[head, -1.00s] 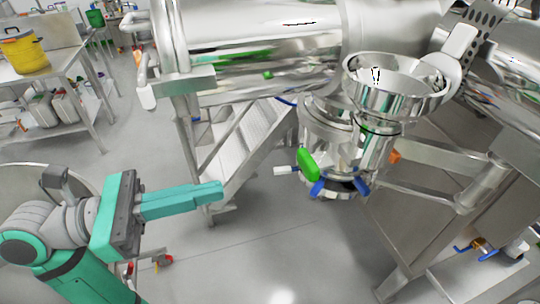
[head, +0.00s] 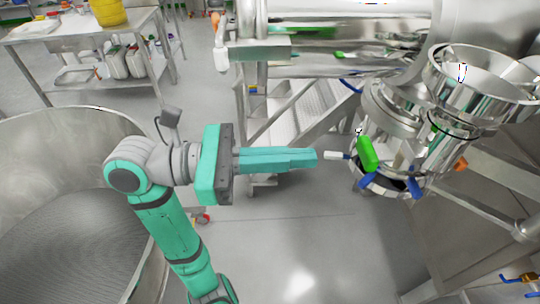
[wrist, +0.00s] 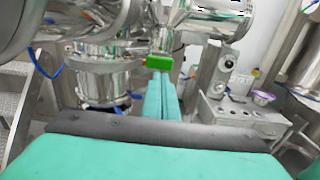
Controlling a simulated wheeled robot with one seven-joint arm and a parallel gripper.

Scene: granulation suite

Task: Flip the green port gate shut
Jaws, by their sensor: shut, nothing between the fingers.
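The green port gate handle (head: 367,154) stands on the steel port assembly (head: 390,170) at the right of the head view, close to upright with a slight tilt. A white-tipped lever (head: 337,156) sticks out to its left, and a blue handle (head: 416,186) sits at its lower right. My gripper (head: 316,158) is shut and empty, pointing right toward the green handle with a gap between. In the wrist view the green handle (wrist: 159,63) appears just beyond my fingertips (wrist: 160,75). I cannot tell there whether they touch.
A large round steel vessel (head: 60,125) stands at the left. Metal steps (head: 300,110) and a horizontal steel cylinder (head: 330,50) are behind my gripper. A table with a yellow bucket (head: 108,12) is at the far left. The floor below my gripper is clear.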

